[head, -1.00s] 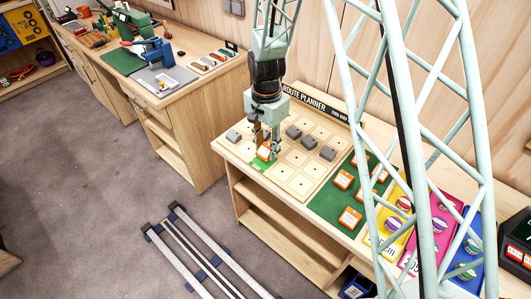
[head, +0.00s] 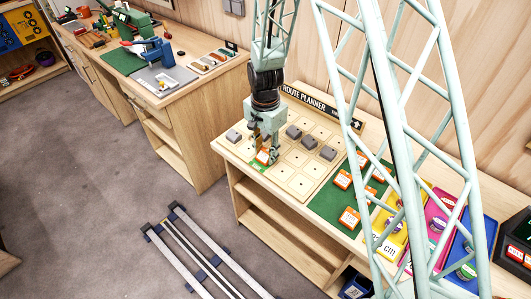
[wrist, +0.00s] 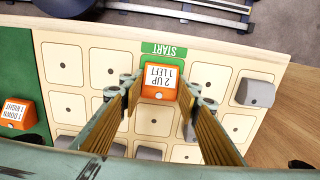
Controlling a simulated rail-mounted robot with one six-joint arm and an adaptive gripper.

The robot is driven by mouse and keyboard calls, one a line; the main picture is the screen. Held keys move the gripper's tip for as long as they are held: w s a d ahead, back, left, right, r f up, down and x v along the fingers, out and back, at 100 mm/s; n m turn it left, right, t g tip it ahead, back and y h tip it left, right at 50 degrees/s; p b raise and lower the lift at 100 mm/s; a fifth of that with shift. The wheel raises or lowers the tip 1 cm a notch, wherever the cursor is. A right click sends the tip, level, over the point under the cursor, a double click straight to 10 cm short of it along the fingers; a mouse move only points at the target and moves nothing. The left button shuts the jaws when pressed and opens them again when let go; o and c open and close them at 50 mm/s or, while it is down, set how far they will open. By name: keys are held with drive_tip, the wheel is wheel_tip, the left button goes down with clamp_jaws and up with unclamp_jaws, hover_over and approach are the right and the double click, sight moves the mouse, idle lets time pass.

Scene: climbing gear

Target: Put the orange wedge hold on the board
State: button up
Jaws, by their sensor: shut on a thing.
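An orange wedge hold (head: 263,156) with a white label is at the near left part of the board (head: 297,183). In the wrist view the hold (wrist: 158,88) reads "2 UP 1 LEFT" and is beside the green START strip (wrist: 164,49). My gripper (head: 264,155) points down over the board and is shut on this hold, with a finger on either side. In the wrist view my gripper (wrist: 161,92) frames it. I cannot tell whether its underside touches the board.
Several grey holds (head: 327,153) sit on the board; other squares are bare. Several orange holds (head: 349,217) lie on the green mat (head: 323,203) to the right. Yellow (head: 389,245), pink and blue trays stand beyond. A ROUTE PLANNER sign (head: 305,97) lines the back.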

sight(266, 153)
drive_tip(key=shift+f, duration=0.15)
drive_tip(key=o, duration=0.8)
drive_tip(key=shift+o, duration=0.2)
drive_tip(key=shift+r, duration=0.2)
wheel_tip(266, 153, up, 12)
drive_tip(key=p, duration=0.1)
idle(1.0)
